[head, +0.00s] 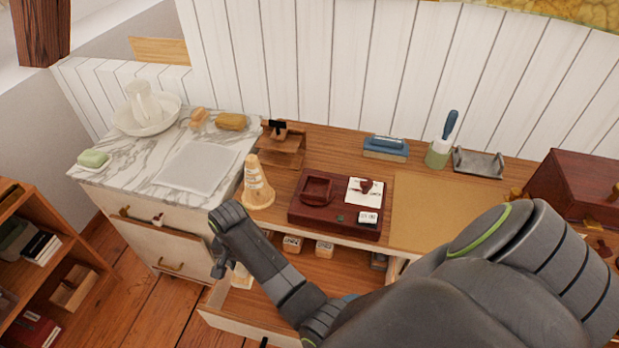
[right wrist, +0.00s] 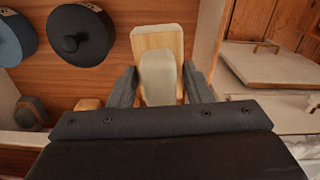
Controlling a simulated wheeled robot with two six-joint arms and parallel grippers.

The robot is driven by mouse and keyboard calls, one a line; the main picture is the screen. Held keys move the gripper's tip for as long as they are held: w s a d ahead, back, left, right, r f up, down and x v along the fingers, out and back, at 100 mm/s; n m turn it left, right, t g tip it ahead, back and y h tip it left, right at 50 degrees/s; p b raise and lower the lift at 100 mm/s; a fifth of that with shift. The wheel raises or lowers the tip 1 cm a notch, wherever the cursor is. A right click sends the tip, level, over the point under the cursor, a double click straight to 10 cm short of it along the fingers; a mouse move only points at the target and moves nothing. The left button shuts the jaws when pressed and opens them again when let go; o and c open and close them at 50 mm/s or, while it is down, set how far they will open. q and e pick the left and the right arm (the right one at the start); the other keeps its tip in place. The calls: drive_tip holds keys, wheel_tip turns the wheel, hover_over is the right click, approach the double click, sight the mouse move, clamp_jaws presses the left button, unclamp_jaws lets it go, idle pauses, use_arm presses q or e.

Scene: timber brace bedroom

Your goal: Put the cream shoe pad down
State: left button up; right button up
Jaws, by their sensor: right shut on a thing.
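My right gripper (head: 222,266) reaches down over the left end of an open drawer (head: 235,325) below the wooden desk. In the right wrist view its two dark fingers (right wrist: 160,88) are shut on the cream shoe pad (right wrist: 158,72), a pale rounded piece. A flat light-wood part (right wrist: 157,38) shows just beyond the pad; I cannot tell whether it is joined to it. In the head view a pale piece (head: 241,276) shows beside the fingers, partly hidden. Whether the pad touches the drawer floor is unclear. My left gripper is not in view.
In the right wrist view, a dark round knobbed thing (right wrist: 80,34) and a blue round one (right wrist: 10,38) lie in the drawer. Small boxes (head: 292,244) sit at its back. A cream cone (head: 257,185) and a dark red tray (head: 305,218) stand on the desk above.

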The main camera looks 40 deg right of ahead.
drive_tip(key=shift+s+d+f+m, duration=0.2)
drive_tip(key=shift+s+f+m, duration=0.1)
drive_tip(key=shift+s+f, duration=0.2)
drive_tip(key=shift+s+d+f+m, duration=0.2)
drive_tip(key=shift+s+f+m, duration=0.15)
drive_tip(key=shift+s, duration=0.2)
approach(259, 294)
wheel_tip(259, 294, down, 6)
drive_tip(key=shift+r+b, duration=0.25)
drive_tip(key=shift+b, duration=0.15)
drive_tip(key=o, duration=1.1)
drive_tip(key=shift+f, duration=0.1)
wheel_tip(259, 294, up, 12)
drive_tip(key=shift+a+r+p, duration=0.1)
drive_tip(key=shift+r+p, duration=0.05)
drive_tip(key=shift+p, duration=0.45)
